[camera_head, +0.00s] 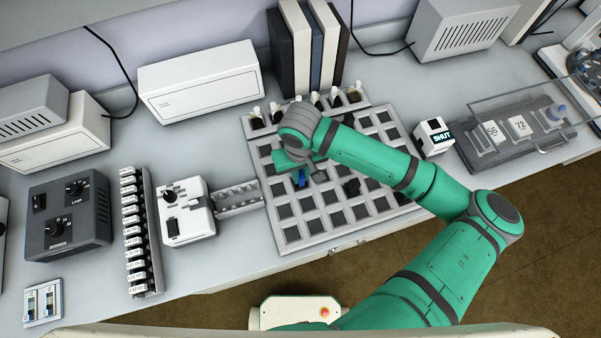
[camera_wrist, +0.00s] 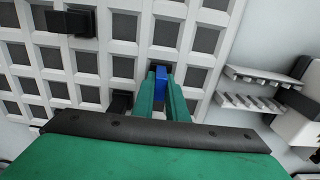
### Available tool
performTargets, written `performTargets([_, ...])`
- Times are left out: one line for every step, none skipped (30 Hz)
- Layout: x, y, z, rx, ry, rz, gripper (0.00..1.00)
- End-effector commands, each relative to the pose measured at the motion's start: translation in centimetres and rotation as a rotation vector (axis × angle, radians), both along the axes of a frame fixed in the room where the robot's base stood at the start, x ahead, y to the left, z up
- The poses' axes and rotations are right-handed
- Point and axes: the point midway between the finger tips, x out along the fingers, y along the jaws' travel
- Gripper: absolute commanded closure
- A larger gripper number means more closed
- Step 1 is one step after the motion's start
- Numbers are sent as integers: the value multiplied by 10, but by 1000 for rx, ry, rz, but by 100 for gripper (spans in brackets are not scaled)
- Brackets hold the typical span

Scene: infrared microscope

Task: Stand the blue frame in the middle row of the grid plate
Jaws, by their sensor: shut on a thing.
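The white grid plate (camera_head: 289,234) with dark square cells lies on the bench in the middle of the head view, and it also fills much of the wrist view (camera_wrist: 111,77). My green gripper (camera_head: 301,176) is over the left part of the plate. It is shut on the blue frame (camera_head: 301,180). In the wrist view the blue frame (camera_wrist: 160,72) shows between my two green fingertips (camera_wrist: 161,85), over or at a cell. Whether its lower end touches the plate is hidden.
Black blocks stand on the plate, one (camera_wrist: 72,22) at upper left and one (camera_wrist: 121,103) close beside my fingers in the wrist view. A slotted white rack (camera_head: 238,198) adjoins the plate's left side. Dark and white binders (camera_head: 303,50) stand behind it. A small SHUT box (camera_head: 433,137) is at right.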

Motion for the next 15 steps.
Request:
performTargets([0, 0, 0, 0, 0, 0, 100])
performTargets([0, 0, -1, 0, 0, 0, 100])
performTargets([0, 0, -1, 0, 0, 0, 100])
performTargets([0, 0, -1, 0, 0, 0, 100])
performTargets([0, 0, -2, 0, 0, 0, 100])
performTargets([0, 0, -2, 0, 0, 0, 85])
performTargets([0, 0, -2, 0, 0, 0, 78])
performTargets([0, 0, -2, 0, 0, 1, 71])
performTargets([0, 1, -2, 0, 0, 1, 66])
performTargets([0, 1, -2, 0, 0, 1, 66])
performTargets([0, 0, -2, 0, 0, 1, 66])
performTargets([0, 0, -2, 0, 0, 0, 66])
performTargets([0, 0, -2, 0, 0, 0, 66])
performTargets([0, 0, -2, 0, 0, -1, 66])
performTargets([0, -1, -2, 0, 0, -2, 66])
